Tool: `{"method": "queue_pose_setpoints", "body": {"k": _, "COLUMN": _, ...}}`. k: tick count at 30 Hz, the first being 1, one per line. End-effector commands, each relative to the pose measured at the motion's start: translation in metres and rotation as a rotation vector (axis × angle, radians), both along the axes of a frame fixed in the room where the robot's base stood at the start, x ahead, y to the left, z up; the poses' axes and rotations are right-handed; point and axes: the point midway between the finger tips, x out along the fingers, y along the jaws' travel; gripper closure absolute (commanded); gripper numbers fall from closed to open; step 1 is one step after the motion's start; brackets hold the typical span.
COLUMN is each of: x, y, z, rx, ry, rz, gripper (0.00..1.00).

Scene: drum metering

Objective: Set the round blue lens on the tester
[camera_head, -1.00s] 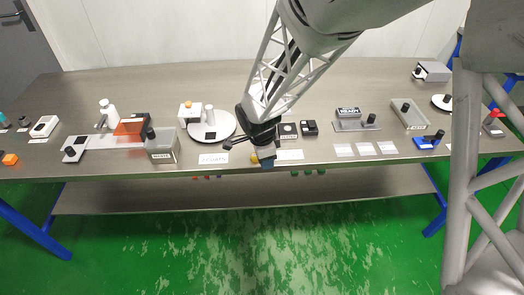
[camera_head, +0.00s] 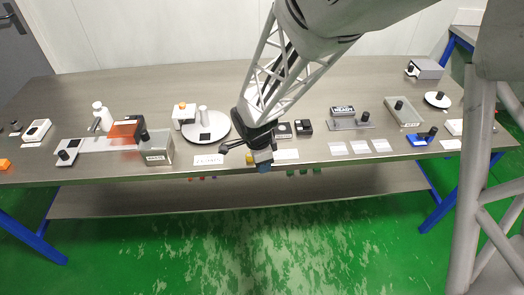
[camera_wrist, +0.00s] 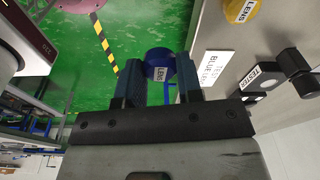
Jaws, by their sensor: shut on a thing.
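My gripper (camera_wrist: 159,82) is shut on the round blue lens (camera_wrist: 160,64), whose LENS label shows between the two fingers in the wrist view. In the head view my gripper (camera_head: 264,167) is over the table's front edge, with the held lens mostly hidden there. The tester (camera_wrist: 262,78), a dark unit with a TESTER label and a black knob, is right of the gripper in the wrist view, apart from the lens. In the head view a small dark unit (camera_head: 283,130) behind the gripper appears to be the tester.
A yellow lens (camera_wrist: 240,9) lies on the table near a white card (camera_wrist: 215,68) that mentions the blue lens. A LENSES card (camera_head: 207,160) lies left of the gripper. A round white plate (camera_head: 216,127) and a grey bin (camera_head: 158,150) stand farther left. White cards (camera_head: 338,148) lie to the right.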

Motion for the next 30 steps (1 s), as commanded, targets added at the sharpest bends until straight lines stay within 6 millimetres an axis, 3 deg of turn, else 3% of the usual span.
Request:
{"method": "queue_pose_setpoints", "body": {"k": 10, "x": 0.01, "y": -0.016, "z": 0.004, "rx": 0.0, "ry": -0.001, "rz": -0.052, "gripper": 0.88}}
{"method": "queue_pose_setpoints", "body": {"k": 24, "x": 0.039, "y": -0.079, "z": 0.02, "rx": 0.0, "ry": -0.001, "rz": -0.246, "gripper": 0.88}}
{"method": "queue_pose_setpoints", "body": {"k": 30, "x": 0.045, "y": -0.096, "z": 0.024, "rx": 0.0, "ry": -0.001, "rz": -0.295, "gripper": 0.88}}
